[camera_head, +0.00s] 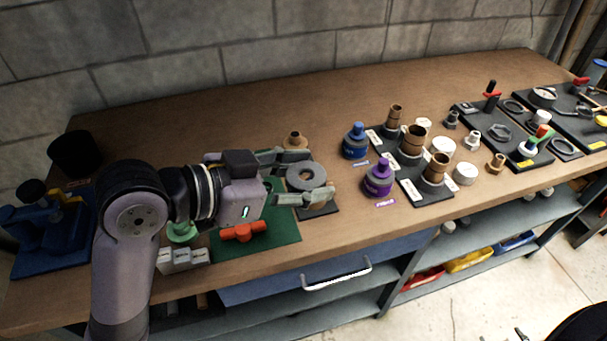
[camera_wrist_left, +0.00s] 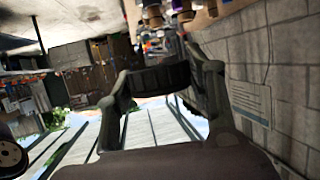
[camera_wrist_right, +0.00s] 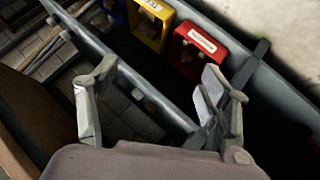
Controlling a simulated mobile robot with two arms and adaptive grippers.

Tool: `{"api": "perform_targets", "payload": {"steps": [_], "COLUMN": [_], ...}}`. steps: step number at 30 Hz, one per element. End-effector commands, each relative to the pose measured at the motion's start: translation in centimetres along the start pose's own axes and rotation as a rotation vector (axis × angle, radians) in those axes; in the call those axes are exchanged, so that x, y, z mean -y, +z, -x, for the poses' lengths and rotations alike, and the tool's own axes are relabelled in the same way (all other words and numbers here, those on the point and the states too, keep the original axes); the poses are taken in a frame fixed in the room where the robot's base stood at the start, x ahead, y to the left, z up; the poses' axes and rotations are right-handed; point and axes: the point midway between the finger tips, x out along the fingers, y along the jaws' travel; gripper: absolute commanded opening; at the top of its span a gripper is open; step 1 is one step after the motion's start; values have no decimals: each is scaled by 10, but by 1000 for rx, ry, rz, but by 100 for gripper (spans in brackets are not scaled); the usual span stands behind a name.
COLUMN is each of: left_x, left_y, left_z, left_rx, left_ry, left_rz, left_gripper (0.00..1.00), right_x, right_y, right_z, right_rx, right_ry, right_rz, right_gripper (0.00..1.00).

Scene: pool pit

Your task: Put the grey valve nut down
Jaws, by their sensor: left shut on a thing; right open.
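The grey valve nut (camera_head: 306,177) is a thick round ring with a central hole. My left gripper (camera_head: 312,176) is shut on it, with one finger on either side. The nut appears to be held above the bench; the exact gap below it cannot be told. In the left wrist view the nut (camera_wrist_left: 160,79) is a dark band between the two fingers. Below it in the head view is a small dark plate (camera_head: 318,211), partly hidden by nut and finger. My right gripper (camera_wrist_right: 160,78) is open and empty, over the lower shelf area.
A green mat (camera_head: 270,238) with a red valve handle (camera_head: 243,232) lies left of the nut. A brass fitting (camera_head: 295,141) stands behind it. Bare wood lies along the back.

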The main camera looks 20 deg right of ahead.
Motion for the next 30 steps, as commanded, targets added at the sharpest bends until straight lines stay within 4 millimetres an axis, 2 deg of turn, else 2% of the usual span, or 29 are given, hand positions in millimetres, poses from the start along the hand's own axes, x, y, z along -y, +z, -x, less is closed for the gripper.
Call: {"api": "perform_targets", "payload": {"steps": [1, 9, 15, 18, 21, 24, 30], "left_x": [0, 0, 0, 0, 0, 0, 0], "left_y": [0, 0, 0, 0, 0, 0, 0], "left_z": [0, 0, 0, 0, 0, 0, 0], "left_rx": [0, 0, 0, 0, 0, 0, 0], "left_ry": [0, 0, 0, 0, 0, 0, 0], "left_rz": [0, 0, 0, 0, 0, 0, 0], "left_gripper": [22, 22, 22, 22, 22, 22, 22], "right_x": [29, 173, 277, 322, 357, 381, 399], "right_y": [7, 36, 44, 45, 43, 42, 40], "right_z": [1, 21, 50, 67, 82, 94, 103], "right_rx": [29, 204, 342, 407, 460, 499, 531], "right_ry": [-46, -294, -461, -528, -576, -607, -629], "right_rz": [-15, -50, -41, -23, 0, 24, 46], "right_gripper": [72, 72, 72, 72, 72, 72, 72]}}
